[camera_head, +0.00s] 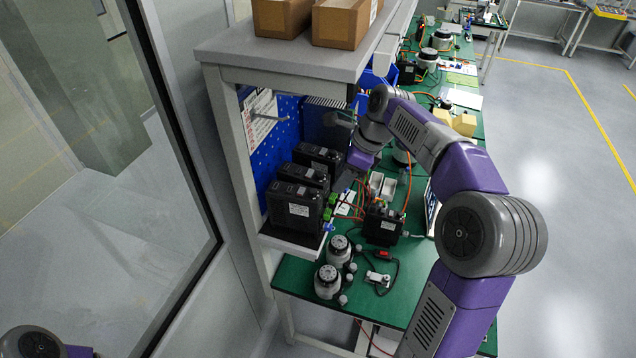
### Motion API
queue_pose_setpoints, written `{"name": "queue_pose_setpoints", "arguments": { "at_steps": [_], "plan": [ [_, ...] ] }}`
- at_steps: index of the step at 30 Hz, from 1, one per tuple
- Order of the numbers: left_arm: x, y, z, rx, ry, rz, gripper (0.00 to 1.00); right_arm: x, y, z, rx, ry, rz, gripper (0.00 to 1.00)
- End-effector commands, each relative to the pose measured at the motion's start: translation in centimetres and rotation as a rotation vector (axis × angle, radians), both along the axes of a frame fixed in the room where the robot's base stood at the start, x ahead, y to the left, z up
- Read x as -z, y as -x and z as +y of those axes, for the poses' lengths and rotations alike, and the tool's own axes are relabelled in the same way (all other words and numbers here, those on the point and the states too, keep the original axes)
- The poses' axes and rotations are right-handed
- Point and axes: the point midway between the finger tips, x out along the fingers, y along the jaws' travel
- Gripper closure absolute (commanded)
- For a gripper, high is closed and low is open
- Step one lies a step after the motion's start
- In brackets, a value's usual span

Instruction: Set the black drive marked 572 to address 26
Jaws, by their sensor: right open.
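Several black drives stand in a row on a small white shelf (290,242) against the blue pegboard: a near one (290,211), a middle one (301,176) and a far one (317,156). Their labels are too small to read, so I cannot tell which is marked 572. My right arm reaches in from the lower right. My right gripper (343,183) is open, close to the right side of the middle and far drives; its fingertips are small and dark, and contact cannot be told. Of my left arm only a part shows at the lower left corner; its gripper is out of view.
Another black unit (382,225) with red wires stands on the green bench mat (398,283). Two round grey-and-black actuators (328,281) sit in front. A small white device with a cable (378,279) lies beside them. Cardboard boxes (341,22) stand on the top shelf.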

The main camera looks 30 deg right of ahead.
Motion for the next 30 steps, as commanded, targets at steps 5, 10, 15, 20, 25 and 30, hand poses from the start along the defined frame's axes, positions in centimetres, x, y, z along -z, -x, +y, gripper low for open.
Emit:
{"name": "queue_pose_setpoints", "arguments": {
  "at_steps": [5, 10, 15, 20, 25, 30],
  "plan": [
    [-0.8, 0.0, 0.0, 0.001, 0.000, -0.001, 0.53, -0.1, -2.6, 3.2, -0.006, -0.001, 0.000, 0.53],
    [-0.4, -0.1, 0.0, 0.001, 0.000, -0.001, 0.53, 2.7, -3.3, 4.0, 0.000, -0.001, 0.005, 0.53],
    [-0.3, 0.0, 0.0, 0.001, 0.000, -0.001, 0.53, 4.3, -3.7, 4.5, -0.001, 0.000, 0.002, 0.53],
    [-0.3, 0.0, 0.0, 0.001, 0.000, -0.001, 0.53, 4.7, -3.9, 4.6, 0.000, 0.000, 0.000, 0.53],
    [-0.3, 0.0, 0.0, 0.001, 0.000, -0.001, 0.53, 4.6, -3.9, 4.6, 0.000, 0.000, 0.000, 0.53],
    [-0.3, 0.0, 0.0, 0.001, 0.000, -0.001, 0.53, 4.6, -3.9, 4.6, 0.000, 0.000, 0.000, 0.73]
  ]
}}
